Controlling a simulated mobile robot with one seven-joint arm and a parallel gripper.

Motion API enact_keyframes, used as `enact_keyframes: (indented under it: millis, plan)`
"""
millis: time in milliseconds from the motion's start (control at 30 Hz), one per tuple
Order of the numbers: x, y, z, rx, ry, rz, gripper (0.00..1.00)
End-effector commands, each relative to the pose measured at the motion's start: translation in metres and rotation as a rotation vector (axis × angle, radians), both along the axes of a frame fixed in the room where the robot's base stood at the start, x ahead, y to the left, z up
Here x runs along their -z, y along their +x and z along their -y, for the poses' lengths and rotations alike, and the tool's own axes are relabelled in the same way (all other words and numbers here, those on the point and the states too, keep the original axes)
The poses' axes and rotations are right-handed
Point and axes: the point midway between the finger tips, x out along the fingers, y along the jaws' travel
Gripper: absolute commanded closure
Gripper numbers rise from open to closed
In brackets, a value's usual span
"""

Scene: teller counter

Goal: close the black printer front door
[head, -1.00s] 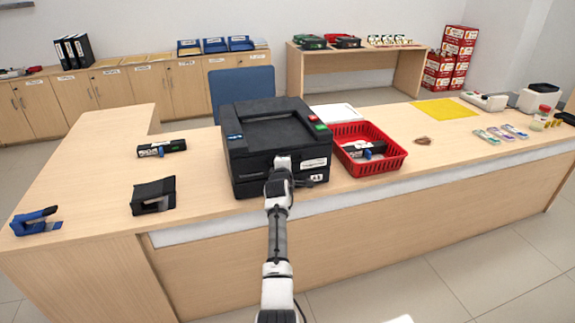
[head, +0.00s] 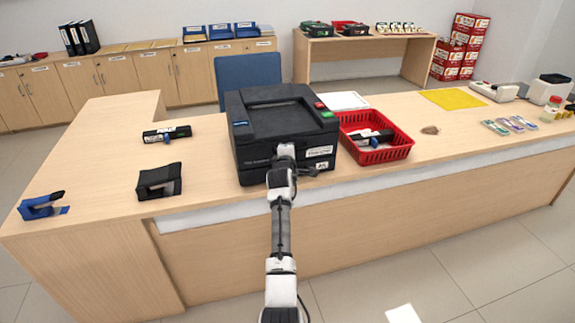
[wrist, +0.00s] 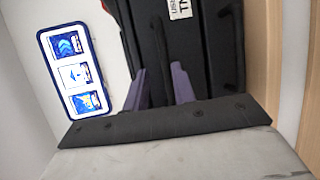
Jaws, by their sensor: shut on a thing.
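The black printer (head: 285,118) stands on the counter in the middle of the head view, with a dark recessed top, a green and a red button and white labels. Its front door (head: 255,168) faces me and looks close to upright; my arm covers its middle, so any small gap is hidden. My gripper (head: 285,152) is at the front of the door. In the wrist view, the two purple-grey fingers of my gripper (wrist: 159,70) stand on either side of a dark bar handle (wrist: 160,40) and are shut on it. A white label shows beside the handle.
A red basket (head: 385,155) with a dark item inside stands close to the printer's right side. A black stapler-like device (head: 160,182), a dark labelled block (head: 167,134) and a blue tool (head: 42,205) lie to the left. The counter's front edge runs below the printer.

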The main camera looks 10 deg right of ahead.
Motion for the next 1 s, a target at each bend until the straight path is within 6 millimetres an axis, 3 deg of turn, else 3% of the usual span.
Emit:
enact_keyframes:
  millis: [33, 600, 1000]
  plan:
    - [-0.007, -0.006, -0.004, -0.003, -0.006, 0.016, 0.80]
    - [-0.019, -0.087, -0.032, 0.003, 0.000, 0.003, 0.80]
    - [-0.023, -0.102, -0.038, 0.003, 0.001, -0.001, 0.80]
